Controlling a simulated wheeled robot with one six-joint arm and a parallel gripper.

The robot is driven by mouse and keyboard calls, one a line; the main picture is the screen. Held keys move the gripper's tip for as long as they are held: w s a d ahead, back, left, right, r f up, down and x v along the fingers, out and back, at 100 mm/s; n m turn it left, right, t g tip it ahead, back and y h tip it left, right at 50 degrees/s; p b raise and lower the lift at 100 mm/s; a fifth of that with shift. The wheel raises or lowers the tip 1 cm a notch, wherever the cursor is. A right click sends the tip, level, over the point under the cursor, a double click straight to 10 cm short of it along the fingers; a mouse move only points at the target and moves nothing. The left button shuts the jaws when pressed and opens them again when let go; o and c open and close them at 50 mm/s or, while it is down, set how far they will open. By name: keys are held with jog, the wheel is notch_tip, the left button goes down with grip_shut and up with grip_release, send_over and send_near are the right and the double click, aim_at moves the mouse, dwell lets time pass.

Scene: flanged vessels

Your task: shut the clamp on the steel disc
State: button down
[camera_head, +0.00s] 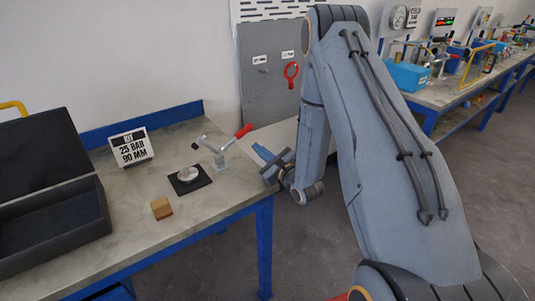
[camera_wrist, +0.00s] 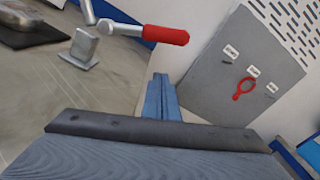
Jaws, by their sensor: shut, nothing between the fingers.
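The steel disc (camera_head: 187,174) lies on a black square plate (camera_head: 203,179) on the workbench. The clamp (camera_head: 221,161) stands just behind and right of it, with its red handle (camera_head: 243,131) sticking up to the right. Its black-tipped arm (camera_head: 198,146) reaches left and appears raised, apart from the disc. In the wrist view the red handle (camera_wrist: 165,35) is at the top middle, the clamp's metal foot (camera_wrist: 82,46) at upper left, and the disc (camera_wrist: 18,17) is cut off at the corner. My gripper (camera_head: 257,149) is shut and empty, right of the clamp beyond the bench edge; its fingers (camera_wrist: 160,92) point toward the handle.
A wooden block (camera_head: 161,208) sits in front of the plate. A sign (camera_head: 131,147) reading 25 BAR 90 MM stands behind. An open dark case (camera_head: 50,225) fills the bench's left. A grey panel (camera_head: 268,75) with a red tool hangs on the wall behind.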

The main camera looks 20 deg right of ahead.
aim_at(238, 135)
jog(key=shift+w+a+r+p, duration=0.2)
jog(key=shift+a+r+p, duration=0.15)
jog(key=shift+r, duration=0.25)
jog(key=shift+w+a+r+p, duration=0.15)
jog(key=shift+a+r+p, duration=0.2)
jog(key=shift+r, duration=0.2)
jog(key=shift+w+a+r+p, duration=0.2)
jog(key=shift+a+r+p, duration=0.15)
jog(key=shift+r, duration=0.25)
jog(key=shift+d, duration=0.15)
